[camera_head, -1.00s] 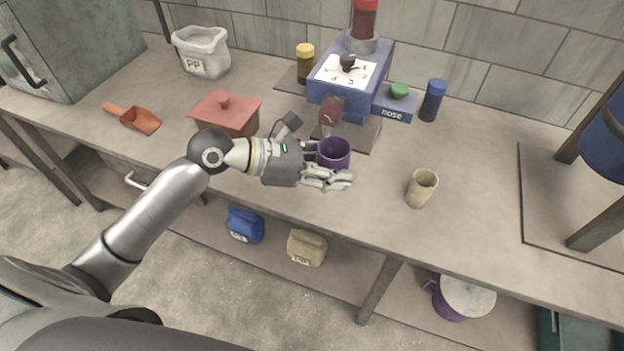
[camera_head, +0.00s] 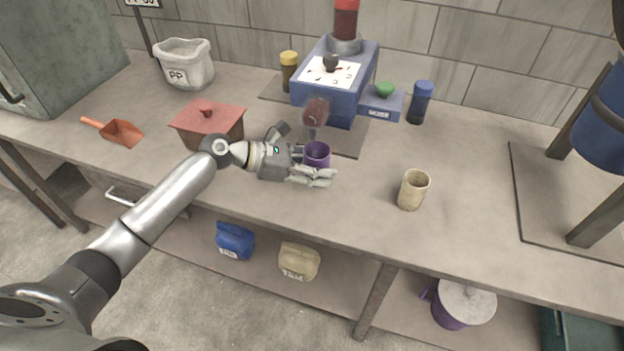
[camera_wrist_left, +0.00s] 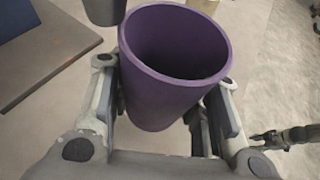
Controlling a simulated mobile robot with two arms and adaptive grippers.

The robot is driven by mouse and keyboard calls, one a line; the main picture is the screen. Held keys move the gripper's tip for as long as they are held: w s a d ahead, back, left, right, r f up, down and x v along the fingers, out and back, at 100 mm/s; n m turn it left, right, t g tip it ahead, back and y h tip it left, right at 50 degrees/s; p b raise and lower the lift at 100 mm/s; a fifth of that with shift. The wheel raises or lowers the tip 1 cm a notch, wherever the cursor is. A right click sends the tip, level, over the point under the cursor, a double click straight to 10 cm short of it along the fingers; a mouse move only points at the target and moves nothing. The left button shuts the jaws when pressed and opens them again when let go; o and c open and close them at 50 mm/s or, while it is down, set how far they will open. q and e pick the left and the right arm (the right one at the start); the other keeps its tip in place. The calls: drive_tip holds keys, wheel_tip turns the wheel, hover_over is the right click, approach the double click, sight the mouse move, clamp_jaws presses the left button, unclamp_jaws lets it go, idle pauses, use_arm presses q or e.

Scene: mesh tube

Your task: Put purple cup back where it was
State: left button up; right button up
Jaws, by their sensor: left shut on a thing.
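The purple cup (camera_head: 317,153) is held upright between the fingers of my left gripper (camera_head: 318,168), over the workbench in front of the blue machine. In the left wrist view the empty-looking purple cup (camera_wrist_left: 172,75) fills the space between the two fingers of the left gripper (camera_wrist_left: 168,110), which are shut on its sides. Whether its base touches the bench cannot be told. A beige cup (camera_head: 413,190) stands apart on the bench to the right.
The blue dosing machine (camera_head: 334,75) stands behind the cup on a dark plate (camera_head: 350,142). A red-lidded box (camera_head: 208,124), an orange scoop (camera_head: 121,133) and a white PP bin (camera_head: 184,64) are to the left. A blue-capped jar (camera_head: 420,101) stands behind. The bench between the two cups is clear.

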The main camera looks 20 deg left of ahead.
sight(312, 189)
use_arm(q)
drive_tip(key=shift+w+a+f, duration=0.25)
drive_tip(key=shift+a+f, duration=0.1)
drive_tip(key=shift+f, duration=0.15)
drive_tip(key=shift+w+a+f, duration=0.25)
drive_tip(key=shift+a+f, duration=0.1)
drive_tip(key=shift+f, duration=0.1)
drive_tip(key=shift+w+a+f, duration=0.2)
drive_tip(key=shift+a+f, duration=0.05)
drive_tip(key=shift+f, duration=1.75)
use_arm(e)
drive_tip(key=shift+d+f, duration=0.2)
drive_tip(key=shift+d, duration=0.4)
use_arm(q)
drive_tip(key=o, duration=1)
drive_tip(key=shift+f, duration=0.1)
drive_tip(key=shift+o, duration=0.2)
use_arm(e)
drive_tip(key=shift+a, duration=0.15)
